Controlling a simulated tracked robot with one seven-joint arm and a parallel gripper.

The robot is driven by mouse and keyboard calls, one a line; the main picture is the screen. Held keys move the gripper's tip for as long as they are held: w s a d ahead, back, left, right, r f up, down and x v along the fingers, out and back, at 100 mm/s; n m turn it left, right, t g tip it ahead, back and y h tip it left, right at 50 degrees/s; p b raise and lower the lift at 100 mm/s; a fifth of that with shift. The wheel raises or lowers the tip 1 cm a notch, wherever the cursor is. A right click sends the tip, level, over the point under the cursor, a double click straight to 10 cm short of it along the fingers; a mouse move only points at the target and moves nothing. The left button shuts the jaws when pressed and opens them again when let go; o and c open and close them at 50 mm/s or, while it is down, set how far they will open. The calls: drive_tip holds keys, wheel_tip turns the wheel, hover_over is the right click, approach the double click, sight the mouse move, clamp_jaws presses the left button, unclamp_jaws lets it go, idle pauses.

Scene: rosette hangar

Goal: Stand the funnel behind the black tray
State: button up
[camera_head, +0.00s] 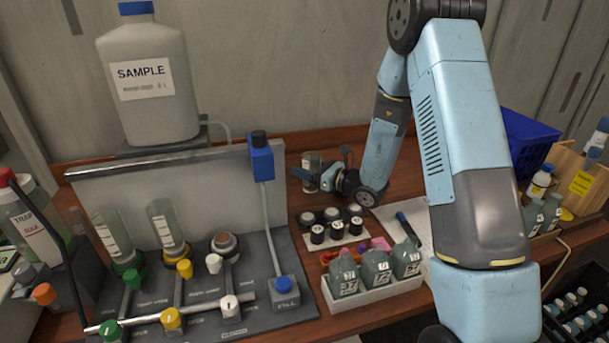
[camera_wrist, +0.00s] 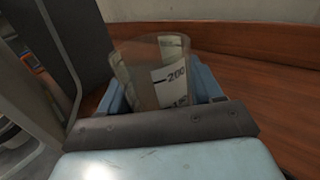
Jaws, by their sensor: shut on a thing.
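My gripper (camera_head: 318,178) is at the back of the wooden bench, right of the blue-topped post. It is shut on a clear graduated vessel (camera_head: 311,162), which looks like the funnel. In the wrist view the vessel (camera_wrist: 160,70) stands between my fingers, its wide open rim up and a white scale marked 200 on its wall. Its lower end is hidden by my gripper, so I cannot tell whether it touches the bench. The dark tray-like base (camera_head: 250,312) of the valve stand is in front and to the left. Two similar graduated vessels (camera_head: 113,235) (camera_head: 168,225) stand on it.
A brown ring seat (camera_head: 225,243) on the stand is empty. A blue bin (camera_head: 530,135) is at the right. Some bench (camera_wrist: 270,100) beside the vessel is clear.

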drive_tip(key=shift+w+a+f, duration=0.15)
drive_tip(key=shift+w+f, duration=0.05)
drive_tip(key=shift+f, duration=0.1)
wheel_tip(320, 180, down, 3)
drive_tip(key=shift+w+f, duration=0.1)
drive_tip(key=shift+f, duration=0.05)
drive_tip(key=o, duration=1)
drive_tip(key=shift+o, duration=0.2)
